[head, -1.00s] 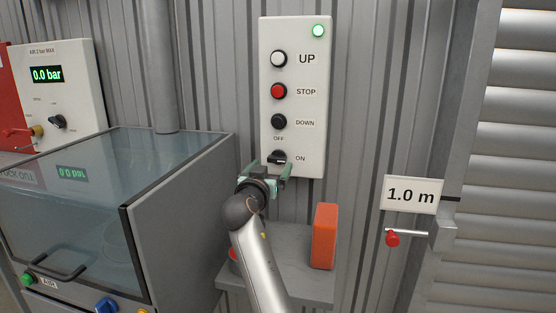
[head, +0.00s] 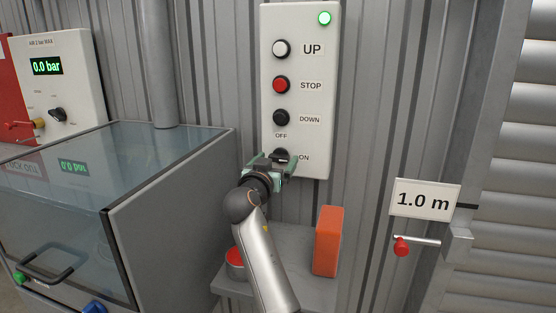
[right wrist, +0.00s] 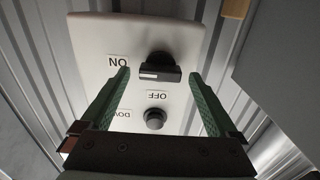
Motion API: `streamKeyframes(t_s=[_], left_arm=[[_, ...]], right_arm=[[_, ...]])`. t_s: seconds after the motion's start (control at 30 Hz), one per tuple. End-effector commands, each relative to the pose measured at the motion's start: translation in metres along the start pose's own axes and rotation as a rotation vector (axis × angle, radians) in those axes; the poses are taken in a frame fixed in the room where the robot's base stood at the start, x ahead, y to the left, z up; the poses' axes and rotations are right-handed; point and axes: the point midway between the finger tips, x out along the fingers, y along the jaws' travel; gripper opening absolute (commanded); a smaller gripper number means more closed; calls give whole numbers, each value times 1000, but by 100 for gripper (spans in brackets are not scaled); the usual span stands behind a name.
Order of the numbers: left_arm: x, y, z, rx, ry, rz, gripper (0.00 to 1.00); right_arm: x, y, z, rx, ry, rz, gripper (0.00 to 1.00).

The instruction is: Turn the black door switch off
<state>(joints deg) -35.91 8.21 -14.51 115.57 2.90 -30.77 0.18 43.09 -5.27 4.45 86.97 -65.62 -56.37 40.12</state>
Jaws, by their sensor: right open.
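The black door switch (head: 281,153) is a rotary knob low on the white control panel (head: 293,50), with OFF above it and ON to its right. My right gripper partly hides it in the head view. In the right wrist view the switch (right wrist: 160,66) shows upside down, its bar lying level and its white mark at the ON end. My right gripper (head: 273,160) is open in front of the switch. In the right wrist view its green fingers stand on either side of the knob, with a gap on both sides. My left gripper is not in view.
The panel also has white UP, red STOP and black DOWN (head: 281,117) buttons and a lit green lamp (head: 324,18). Below is a grey shelf (head: 290,290) with an orange block (head: 328,240) and a red-topped can (head: 235,262). A glass-lidded cabinet (head: 170,200) stands left.

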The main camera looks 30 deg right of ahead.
Motion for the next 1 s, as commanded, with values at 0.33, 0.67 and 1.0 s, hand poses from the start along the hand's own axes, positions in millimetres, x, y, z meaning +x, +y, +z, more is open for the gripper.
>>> streamKeyframes(t_s=[0.33, 0.67, 1.0], left_arm=[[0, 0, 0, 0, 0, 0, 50], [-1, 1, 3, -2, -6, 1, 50], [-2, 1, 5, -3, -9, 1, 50]], right_arm=[[0, 0, 0, 0, 0, 0, 88], [0, 0, 0, 0, 0, 0, 51], [0, 0, 0, 0, 0, 0, 13]])
